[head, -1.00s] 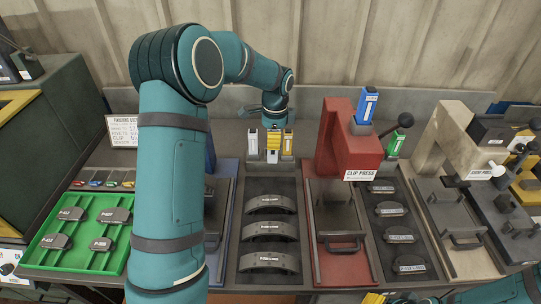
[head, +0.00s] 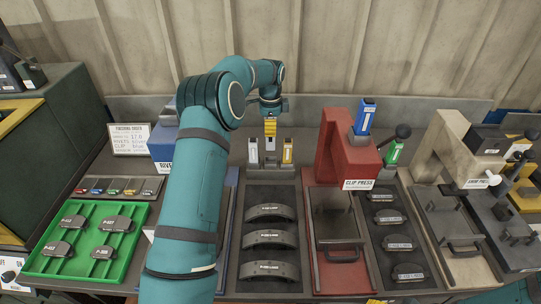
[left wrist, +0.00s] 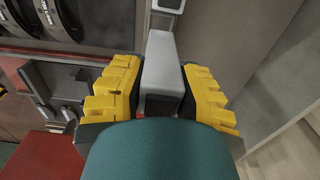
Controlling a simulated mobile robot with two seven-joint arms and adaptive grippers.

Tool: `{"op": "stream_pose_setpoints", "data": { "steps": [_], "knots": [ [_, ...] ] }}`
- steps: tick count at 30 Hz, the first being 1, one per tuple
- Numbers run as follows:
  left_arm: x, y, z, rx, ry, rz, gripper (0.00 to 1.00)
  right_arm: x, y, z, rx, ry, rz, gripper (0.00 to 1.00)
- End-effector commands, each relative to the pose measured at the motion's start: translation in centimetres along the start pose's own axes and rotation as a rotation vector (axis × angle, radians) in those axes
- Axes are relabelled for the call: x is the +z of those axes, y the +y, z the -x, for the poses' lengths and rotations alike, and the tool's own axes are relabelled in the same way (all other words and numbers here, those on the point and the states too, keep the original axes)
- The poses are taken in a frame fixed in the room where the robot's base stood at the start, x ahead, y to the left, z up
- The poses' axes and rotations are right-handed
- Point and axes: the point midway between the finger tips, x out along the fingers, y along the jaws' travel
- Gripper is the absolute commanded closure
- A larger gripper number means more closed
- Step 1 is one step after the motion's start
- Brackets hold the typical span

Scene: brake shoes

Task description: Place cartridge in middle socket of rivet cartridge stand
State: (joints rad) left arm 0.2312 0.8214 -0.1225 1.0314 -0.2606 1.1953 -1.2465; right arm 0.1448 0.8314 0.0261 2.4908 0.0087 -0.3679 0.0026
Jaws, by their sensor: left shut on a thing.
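My left gripper (head: 270,126) has its yellow fingers shut on a grey-white cartridge (head: 270,143). It holds this cartridge upright over the middle of the rivet cartridge stand (head: 270,174). I cannot tell whether its lower end is clear of the middle socket. A silver cartridge (head: 253,150) stands on the left of the stand and a yellow one (head: 288,151) on the right. In the left wrist view, the held cartridge (left wrist: 162,62) shows grey between the yellow fingers (left wrist: 160,97). My right gripper (head: 378,301) is only a sliver at the bottom edge.
A black tray of brake shoes (head: 269,240) lies in front of the stand. The red clip press (head: 345,160) stands close on the right. A blue press (head: 163,147) is on the left, partly behind my arm. A green tray (head: 40,262) lies at the far left.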

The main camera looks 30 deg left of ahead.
Motion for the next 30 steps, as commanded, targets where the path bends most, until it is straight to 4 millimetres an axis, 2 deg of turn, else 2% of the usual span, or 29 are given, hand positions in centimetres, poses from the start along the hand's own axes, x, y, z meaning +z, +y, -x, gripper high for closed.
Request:
{"op": "stream_pose_setpoints", "data": {
  "steps": [3,11,18,30],
  "knots": [
    [0.0,0.0,-1.9,0.0,0.0,0.0,1.0,0.0,0.0,-0.1,0.0,0.0,0.0,0.46],
    [0.0,0.0,-3.9,0.0,-0.001,0.0,1.0,0.0,0.0,-0.1,0.0,0.0,0.0,0.46],
    [0.1,0.0,-7.5,0.0,-0.002,0.001,1.0,0.0,0.0,-0.1,0.001,0.0,0.0,0.46],
    [0.0,0.0,-8.2,-0.002,0.0,0.0,1.0,0.0,0.1,-0.3,0.001,0.0,0.0,0.46]
  ]
}}
